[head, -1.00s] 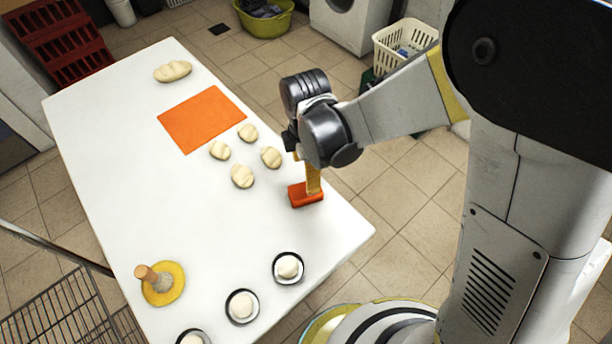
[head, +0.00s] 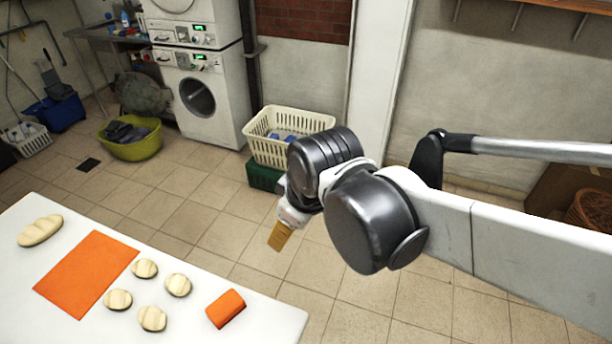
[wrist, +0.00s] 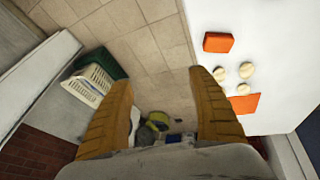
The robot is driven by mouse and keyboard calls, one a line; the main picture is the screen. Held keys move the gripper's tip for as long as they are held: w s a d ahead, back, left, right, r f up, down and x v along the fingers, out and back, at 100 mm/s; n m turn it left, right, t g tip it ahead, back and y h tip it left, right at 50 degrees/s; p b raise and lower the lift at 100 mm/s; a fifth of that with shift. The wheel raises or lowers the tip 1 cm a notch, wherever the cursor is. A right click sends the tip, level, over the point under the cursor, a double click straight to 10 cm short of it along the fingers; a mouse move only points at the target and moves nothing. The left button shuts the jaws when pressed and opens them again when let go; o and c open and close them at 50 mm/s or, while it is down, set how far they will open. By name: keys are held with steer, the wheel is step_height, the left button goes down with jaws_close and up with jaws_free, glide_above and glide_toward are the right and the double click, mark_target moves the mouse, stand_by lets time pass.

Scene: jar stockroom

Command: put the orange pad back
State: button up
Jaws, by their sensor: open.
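The orange pad (head: 225,308) is a small thick block lying on the white table (head: 190,335) near its right edge; it also shows in the wrist view (wrist: 218,42). A flat orange mat (head: 88,273) lies farther left on the table, with several pale dough pieces (head: 178,285) between it and the pad. My gripper (head: 279,236) is raised above the floor beyond the table's edge, apart from the pad. In the wrist view its two yellow-brown fingers (wrist: 163,100) are spread with nothing between them.
A long loaf (head: 40,231) lies at the table's far left. On the floor behind stand a cream basket (head: 262,150) above a green crate (head: 262,177), a yellow-green tub (head: 140,148) and stacked washing machines (head: 215,105). The tiled floor between is clear.

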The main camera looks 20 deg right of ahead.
steer(key=s+d+r+m+t+h, duration=0.1)
steer(key=s+d+r+m+t, duration=0.1)
steer(key=s+d+m, duration=0.2)
steer(key=shift+s+d+r+m, duration=0.2)
steer(key=shift+d+m, duration=1.4)
steer(key=shift+m, duration=0.3)
